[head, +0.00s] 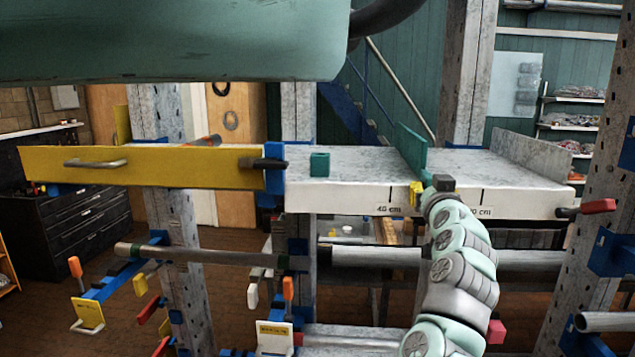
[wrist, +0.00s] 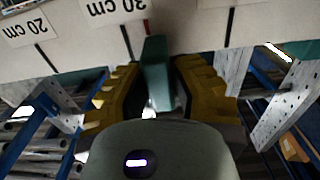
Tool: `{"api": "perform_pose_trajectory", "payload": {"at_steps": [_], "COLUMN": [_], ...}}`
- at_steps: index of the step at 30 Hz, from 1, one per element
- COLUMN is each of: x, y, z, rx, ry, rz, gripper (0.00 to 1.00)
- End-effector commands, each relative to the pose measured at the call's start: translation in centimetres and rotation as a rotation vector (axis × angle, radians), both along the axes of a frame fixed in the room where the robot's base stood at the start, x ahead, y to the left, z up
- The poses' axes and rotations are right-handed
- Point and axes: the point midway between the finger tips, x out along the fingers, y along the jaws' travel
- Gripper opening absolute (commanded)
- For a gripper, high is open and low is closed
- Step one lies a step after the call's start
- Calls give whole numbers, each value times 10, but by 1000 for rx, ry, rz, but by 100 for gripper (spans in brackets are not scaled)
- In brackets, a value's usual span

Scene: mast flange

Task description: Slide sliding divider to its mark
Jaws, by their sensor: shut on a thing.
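The sliding divider (head: 411,150) is a green upright panel across the grey shelf (head: 340,168). In the wrist view its green front end (wrist: 157,75) stands between the yellow fingers. My gripper (head: 418,190) is at the shelf's front edge, shut on the divider; it also shows in the wrist view (wrist: 158,88). The front edge carries a scale, upside down in the wrist view, with a 30 cm label (wrist: 113,10) and a 20 cm label (wrist: 24,29). A thin red mark (wrist: 147,27) shows beside the 30 cm line, close to the divider. My wrist hides part of the scale in the head view.
A yellow panel with a handle (head: 150,168) extends left of the shelf. A small green block (head: 319,163) stands on the shelf's left part. A grey plate (head: 535,158) stands at the right end. A red-tipped clamp (head: 597,206) juts out at the right. Shelf top beside the divider is clear.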

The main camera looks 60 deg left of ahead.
Motion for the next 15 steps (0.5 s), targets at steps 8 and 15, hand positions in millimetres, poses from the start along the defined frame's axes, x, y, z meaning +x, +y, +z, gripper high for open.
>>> {"api": "perform_pose_trajectory", "payload": {"at_steps": [8, 15], "x": [-13, -22], "y": [12, 20], "z": [0, -1], "rx": [-3, -5], "ry": [4, 5], "rz": [9, 11], "gripper": [0, 0]}}
